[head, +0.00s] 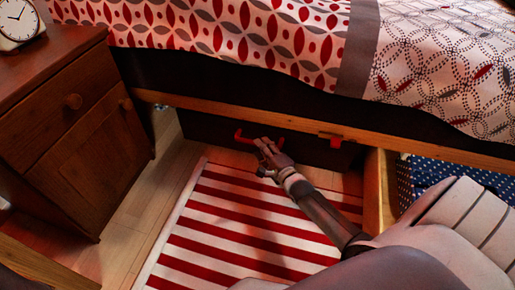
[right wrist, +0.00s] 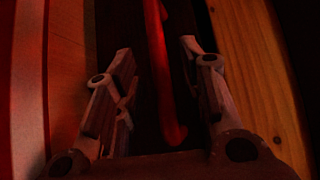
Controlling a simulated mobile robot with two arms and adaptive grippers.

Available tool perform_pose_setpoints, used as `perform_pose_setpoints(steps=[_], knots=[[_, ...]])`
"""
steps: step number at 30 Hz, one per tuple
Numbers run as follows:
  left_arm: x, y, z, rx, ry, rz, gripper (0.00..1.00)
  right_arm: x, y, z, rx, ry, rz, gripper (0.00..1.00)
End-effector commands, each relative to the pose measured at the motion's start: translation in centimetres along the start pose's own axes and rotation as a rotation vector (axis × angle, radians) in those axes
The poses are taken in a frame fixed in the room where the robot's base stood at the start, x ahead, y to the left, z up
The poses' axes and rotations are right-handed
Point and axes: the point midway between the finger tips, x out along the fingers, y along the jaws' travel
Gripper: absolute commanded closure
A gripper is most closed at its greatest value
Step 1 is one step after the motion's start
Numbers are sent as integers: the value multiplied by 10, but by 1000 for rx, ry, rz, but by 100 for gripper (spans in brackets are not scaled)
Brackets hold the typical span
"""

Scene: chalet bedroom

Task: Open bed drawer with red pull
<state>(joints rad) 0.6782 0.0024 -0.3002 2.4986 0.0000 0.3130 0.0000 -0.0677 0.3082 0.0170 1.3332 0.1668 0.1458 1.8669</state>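The bed drawer (head: 207,127) has a dark front under the wooden bed rail. A red pull (head: 243,137) shows on it in the head view. My right gripper (head: 264,146) is at this pull and covers part of it. In the right wrist view the red pull (right wrist: 160,70) runs lengthwise between the two fingers of my right gripper (right wrist: 157,50). The fingers stand apart, with dark gaps on both sides of the pull. A second red piece (head: 336,142) shows farther right along the drawer front. My left gripper is not in view.
A wooden nightstand (head: 75,125) with a clock (head: 18,20) stands at the left. A red-and-white striped rug (head: 235,220) lies before the drawer. At the right, a wooden side panel (head: 378,190) stands beside blue dotted fabric (head: 445,178). The bed (head: 240,40) overhangs the drawer.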

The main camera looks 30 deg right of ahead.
Motion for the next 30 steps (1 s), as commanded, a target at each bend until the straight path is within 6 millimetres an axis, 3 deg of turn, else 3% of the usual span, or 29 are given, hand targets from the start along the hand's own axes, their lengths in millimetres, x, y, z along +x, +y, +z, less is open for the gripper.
perform_pose_setpoints(steps=[7,20,29,30], knots=[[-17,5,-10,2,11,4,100,32,3,0,-2,-1,-1,63],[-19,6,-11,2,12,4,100,40,0,0,-1,0,1,63],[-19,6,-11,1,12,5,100,39,0,0,-1,0,1,100],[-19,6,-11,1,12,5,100,39,1,0,-1,0,1,100]])
